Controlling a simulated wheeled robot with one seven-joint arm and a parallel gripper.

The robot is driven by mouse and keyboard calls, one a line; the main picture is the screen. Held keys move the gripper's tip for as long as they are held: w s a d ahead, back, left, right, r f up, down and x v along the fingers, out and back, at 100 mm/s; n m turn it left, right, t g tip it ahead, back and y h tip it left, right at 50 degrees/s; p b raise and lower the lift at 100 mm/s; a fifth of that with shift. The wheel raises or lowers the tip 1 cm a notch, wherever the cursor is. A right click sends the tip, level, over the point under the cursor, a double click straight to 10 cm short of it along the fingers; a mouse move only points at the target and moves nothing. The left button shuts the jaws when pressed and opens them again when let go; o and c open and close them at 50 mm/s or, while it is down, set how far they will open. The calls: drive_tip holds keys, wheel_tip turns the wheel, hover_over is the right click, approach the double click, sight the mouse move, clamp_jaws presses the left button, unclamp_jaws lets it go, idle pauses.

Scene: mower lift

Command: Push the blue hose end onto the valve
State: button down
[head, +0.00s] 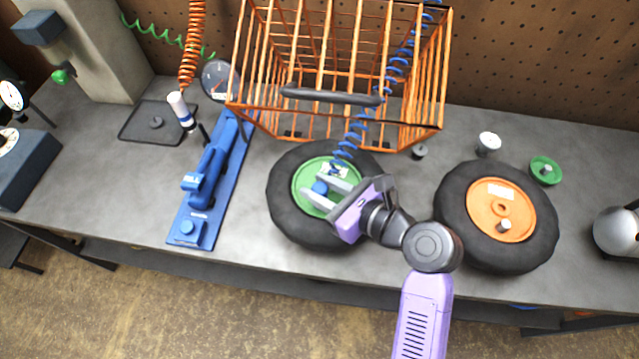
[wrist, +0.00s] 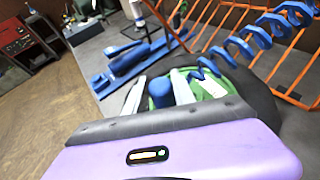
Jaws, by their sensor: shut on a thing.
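The blue hose end (head: 320,188) is a short blue piece between the pale fingers of my gripper (head: 316,189), over the green hub (head: 309,173) of a black-tyred wheel. In the wrist view the hose end (wrist: 161,93) sits between the two fingers (wrist: 160,86), which are shut on it. The coiled blue hose (head: 358,129) rises from near the hub through the orange wire basket. I cannot make out the green wheel's valve; the fingers and hose end cover part of the hub. Whether the hose end touches a valve is unclear.
The orange wire basket (head: 338,67) stands just behind the wheel. A wheel with an orange hub (head: 490,210) lies to the right. Small caps and a green disc (head: 545,170) lie behind it. The bench's front edge is close.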

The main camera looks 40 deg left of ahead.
drive_tip(key=shift+f, duration=0.7)
idle(0.6)
drive_tip(key=c, duration=1.3)
unclamp_jaws()
drive_tip(key=shift+d+r, duration=0.1)
drive_tip(key=shift+d+r+p, duration=0.3)
drive_tip(key=shift+d+p, duration=0.2)
drive_tip(key=shift+p+v, duration=2.4)
drive_tip(key=shift+v, duration=2.4)
drive_tip(key=shift+f, duration=0.15)
